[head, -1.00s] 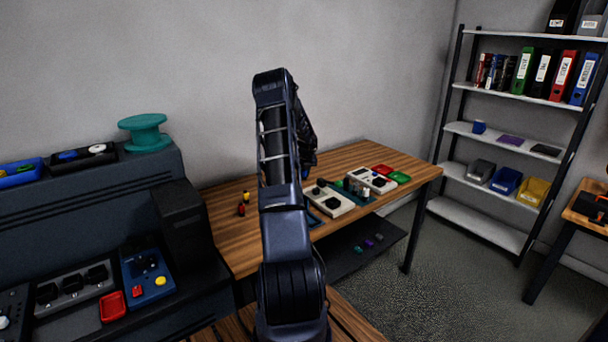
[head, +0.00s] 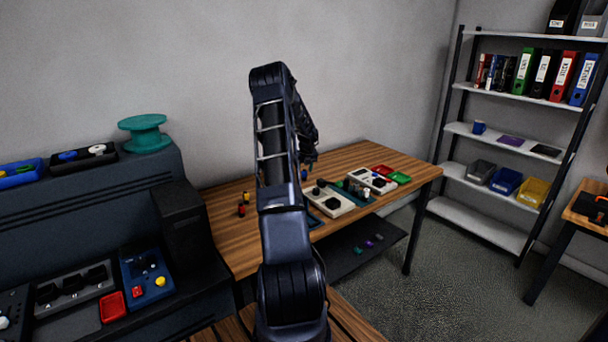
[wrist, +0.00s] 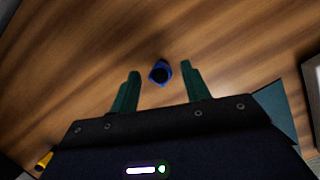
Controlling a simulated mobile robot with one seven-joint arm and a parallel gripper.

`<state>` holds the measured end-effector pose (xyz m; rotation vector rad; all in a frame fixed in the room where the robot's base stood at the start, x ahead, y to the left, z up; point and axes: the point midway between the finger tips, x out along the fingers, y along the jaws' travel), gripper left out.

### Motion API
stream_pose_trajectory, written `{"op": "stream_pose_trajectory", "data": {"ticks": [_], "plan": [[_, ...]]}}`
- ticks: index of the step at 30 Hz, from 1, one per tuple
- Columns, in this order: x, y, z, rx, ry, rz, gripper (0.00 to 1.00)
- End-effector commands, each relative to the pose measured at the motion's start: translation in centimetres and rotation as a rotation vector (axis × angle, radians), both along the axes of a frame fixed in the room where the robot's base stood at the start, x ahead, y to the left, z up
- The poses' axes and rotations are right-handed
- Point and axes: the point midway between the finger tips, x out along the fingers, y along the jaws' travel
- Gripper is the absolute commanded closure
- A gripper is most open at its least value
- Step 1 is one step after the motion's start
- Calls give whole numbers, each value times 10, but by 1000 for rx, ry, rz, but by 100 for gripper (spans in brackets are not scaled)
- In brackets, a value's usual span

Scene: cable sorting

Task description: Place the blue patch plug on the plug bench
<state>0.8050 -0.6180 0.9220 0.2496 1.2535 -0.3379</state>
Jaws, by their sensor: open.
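A blue plug with a dark top (wrist: 159,72) is on the wooden tabletop in the wrist view. It appears between the green fingertips of my gripper (wrist: 160,70), with gaps on both sides. My gripper is open and empty. In the head view a small blue piece (head: 304,174), seemingly the same plug, shows on the wooden table (head: 360,154) just right of my arm. My arm hides part of the table there, and my gripper cannot be made out clearly. I cannot tell which surface is called the plug bench.
Red and yellow plugs (head: 242,208) stand left of my arm. Right of it are a pale box with dark knobs (head: 330,203), a second pale box (head: 371,181), and red (head: 382,169) and green (head: 399,178) trays. A dark console (head: 70,220) stands left.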

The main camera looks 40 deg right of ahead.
Motion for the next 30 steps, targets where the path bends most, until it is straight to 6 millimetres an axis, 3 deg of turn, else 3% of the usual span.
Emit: {"op": "stream_pose_trajectory", "data": {"ticks": [9, 20, 23, 30], "plan": [[-16, 7, 58, -2, -1, 1, 53], [-23, 19, 90, -5, -3, 42, 53], [-24, 41, 110, -17, -6, 138, 53], [-37, 125, 174, -81, -15, 524, 53]]}}
